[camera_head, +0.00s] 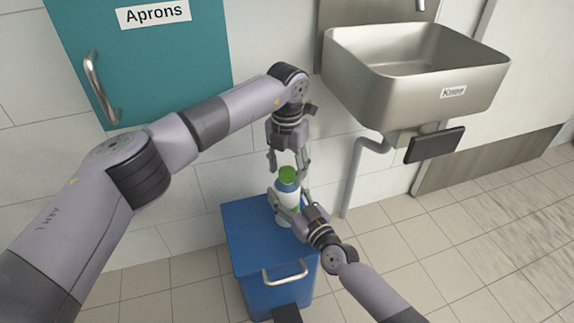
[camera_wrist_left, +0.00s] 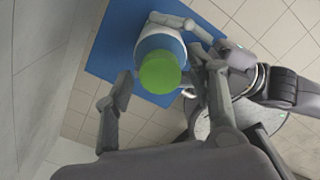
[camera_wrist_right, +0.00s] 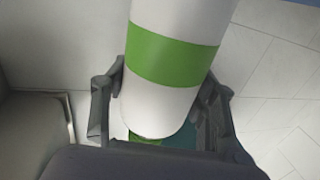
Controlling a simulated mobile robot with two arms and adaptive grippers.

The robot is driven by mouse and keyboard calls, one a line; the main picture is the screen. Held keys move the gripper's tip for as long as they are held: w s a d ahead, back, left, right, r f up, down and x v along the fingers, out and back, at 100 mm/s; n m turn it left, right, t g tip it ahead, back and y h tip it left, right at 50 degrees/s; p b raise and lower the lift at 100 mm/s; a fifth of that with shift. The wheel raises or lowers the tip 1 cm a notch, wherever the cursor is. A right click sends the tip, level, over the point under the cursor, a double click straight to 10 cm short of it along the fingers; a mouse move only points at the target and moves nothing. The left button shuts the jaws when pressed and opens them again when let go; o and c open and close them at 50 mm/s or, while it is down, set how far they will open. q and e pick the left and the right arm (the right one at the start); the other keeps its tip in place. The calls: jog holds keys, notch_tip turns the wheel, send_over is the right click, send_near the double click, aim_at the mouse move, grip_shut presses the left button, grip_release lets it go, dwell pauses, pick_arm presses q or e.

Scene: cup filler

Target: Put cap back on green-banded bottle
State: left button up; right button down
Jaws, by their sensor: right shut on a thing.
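The green-banded bottle (camera_head: 286,197) is white with a blue upper part and a green band, upright over the blue bin. In the right wrist view its white body and green band (camera_wrist_right: 172,57) fill the middle. The green cap (camera_head: 287,174) sits at the bottle's top; how firmly it is seated cannot be seen. In the left wrist view the cap (camera_wrist_left: 160,73) is a green disc. My right gripper (camera_head: 293,207) is shut on the bottle's body. My left gripper (camera_head: 288,165) points down just above the cap, its fingers apart on either side.
The blue bin (camera_head: 245,235) has a flat lid and a front handle (camera_head: 285,273). A teal cabinet (camera_head: 140,60) labelled Aprons hangs on the left wall. A steel sink (camera_head: 410,75) with a dark knee pad (camera_head: 434,146) is at the right. The tiled floor at right is clear.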

pick_arm(q)
grip_shut()
dwell(0.5)
jog(key=shift+o, duration=0.6)
grip_release()
notch_tip(320, 180, up, 12)
pick_arm(e)
jog(key=c, duration=0.6)
grip_release()
jog(key=shift+o, duration=0.2)
